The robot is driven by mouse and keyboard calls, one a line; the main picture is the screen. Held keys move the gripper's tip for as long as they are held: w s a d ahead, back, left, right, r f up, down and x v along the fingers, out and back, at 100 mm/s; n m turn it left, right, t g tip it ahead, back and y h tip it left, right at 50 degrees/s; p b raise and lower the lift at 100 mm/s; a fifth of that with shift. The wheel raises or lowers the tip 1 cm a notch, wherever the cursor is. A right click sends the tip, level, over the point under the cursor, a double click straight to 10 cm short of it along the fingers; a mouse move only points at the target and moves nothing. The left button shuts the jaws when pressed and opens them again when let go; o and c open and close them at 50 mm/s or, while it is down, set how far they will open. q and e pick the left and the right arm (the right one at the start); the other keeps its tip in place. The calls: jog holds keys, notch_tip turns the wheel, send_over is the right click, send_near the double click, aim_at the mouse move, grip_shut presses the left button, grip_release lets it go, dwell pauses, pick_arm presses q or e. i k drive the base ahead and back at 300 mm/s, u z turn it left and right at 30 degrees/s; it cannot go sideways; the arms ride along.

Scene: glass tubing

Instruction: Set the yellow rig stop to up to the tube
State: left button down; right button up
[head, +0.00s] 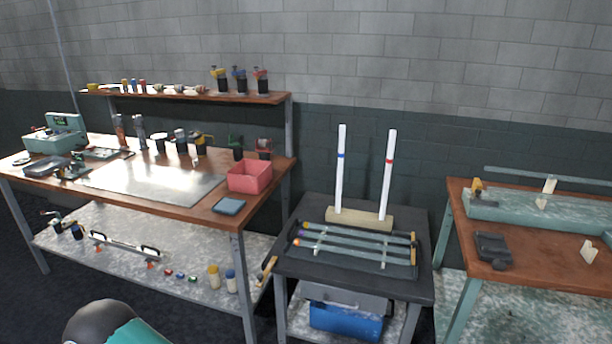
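A small yellow piece (477,186), which looks like the yellow rig stop, sits at the left end of a long teal rig (510,207) on the right-hand table. White V-shaped pieces stand by the rig, one (546,193) at its middle. A thin pale teal bar (545,174) runs along behind the rig; I cannot tell if it is the tube. Several dark tubes with coloured ends (350,252) lie side by side on the black middle table. Neither gripper shows; only a dark and teal rounded part, likely of my arm, shows at the bottom left.
The right table (465,235) also bears a dark grey device (493,250) and a loose white piece (589,251). Two white rods (340,170) stand in a wooden block (360,219) on the middle table (300,268). The left bench (205,215) holds a red bin (250,177) and several tools.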

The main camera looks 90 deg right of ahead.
aim_at(477, 186)
jog(key=u, duration=1.55)
jog(key=i, duration=0.1)
jog(key=z, duration=2.55)
jog(key=i, duration=0.15)
jog(key=z, duration=1.65)
jog(key=i, duration=0.2)
jog(key=z, duration=1.8)
jog(key=k, duration=0.65)
jog(key=z, duration=0.45)
jog(key=i, duration=1.5)
jog(key=u, duration=0.25)
